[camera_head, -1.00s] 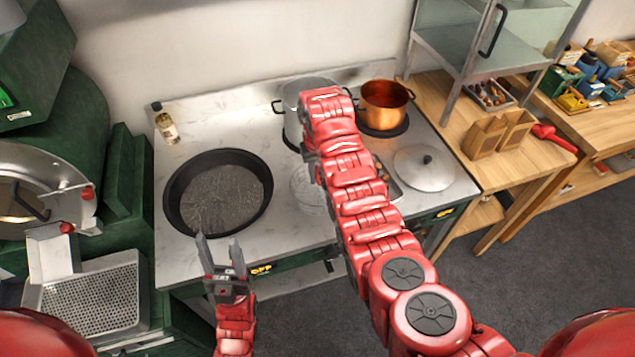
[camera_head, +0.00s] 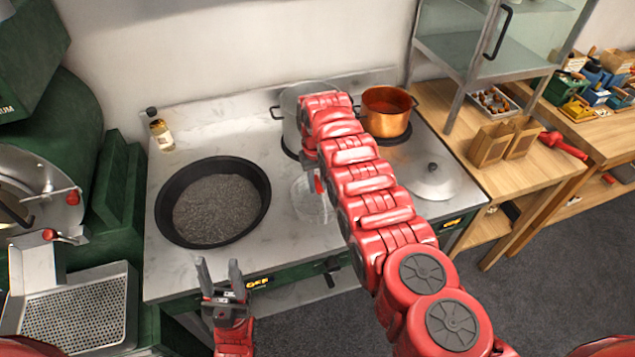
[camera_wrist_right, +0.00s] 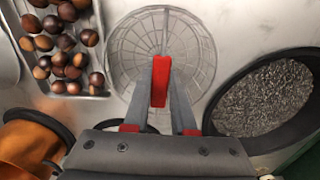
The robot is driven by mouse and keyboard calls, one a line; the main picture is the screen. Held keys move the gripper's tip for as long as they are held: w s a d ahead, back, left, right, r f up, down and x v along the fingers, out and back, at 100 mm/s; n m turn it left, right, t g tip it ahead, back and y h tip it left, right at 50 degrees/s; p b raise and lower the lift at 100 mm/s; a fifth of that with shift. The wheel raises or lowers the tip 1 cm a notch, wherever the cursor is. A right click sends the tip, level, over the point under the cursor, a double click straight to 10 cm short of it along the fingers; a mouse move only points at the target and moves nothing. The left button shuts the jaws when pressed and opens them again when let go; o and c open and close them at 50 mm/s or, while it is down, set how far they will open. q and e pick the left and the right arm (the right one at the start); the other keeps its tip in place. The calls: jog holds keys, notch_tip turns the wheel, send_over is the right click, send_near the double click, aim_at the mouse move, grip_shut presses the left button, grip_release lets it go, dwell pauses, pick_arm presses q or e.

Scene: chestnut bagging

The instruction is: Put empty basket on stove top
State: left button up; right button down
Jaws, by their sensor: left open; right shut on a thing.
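The empty round wire basket (camera_head: 306,205) is on or just above the pale marbled stove top (camera_head: 290,230), between the black pan and my right arm; I cannot tell whether it touches. It fills the upper middle of the right wrist view (camera_wrist_right: 135,50). My right gripper (camera_wrist_right: 160,85) is shut on its red handle (camera_wrist_right: 160,80). In the head view that gripper (camera_head: 318,175) is partly hidden by my right arm. My left gripper (camera_head: 220,275) is open and empty in front of the stove's front edge.
A black pan (camera_head: 168,215) with a grey grainy surface stands left of the basket. A steel pot (camera_head: 290,105), copper pot (camera_head: 386,112) and steel lid (camera_head: 432,180) are behind and right. A tray of chestnuts (camera_wrist_right: 98,92) lies beside the basket. A bottle (camera_head: 161,133) stands back left.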

jog(key=shift+f, duration=0.1)
jog(key=c, duration=0.7)
grip_release()
jog(key=shift+c, duration=0.2)
jog(key=shift+w+r, duration=0.1)
jog(key=shift+r, duration=0.15)
notch_tip(320, 180, up, 12)
jog(key=b, duration=0.3)
jog(key=shift+f, duration=0.15)
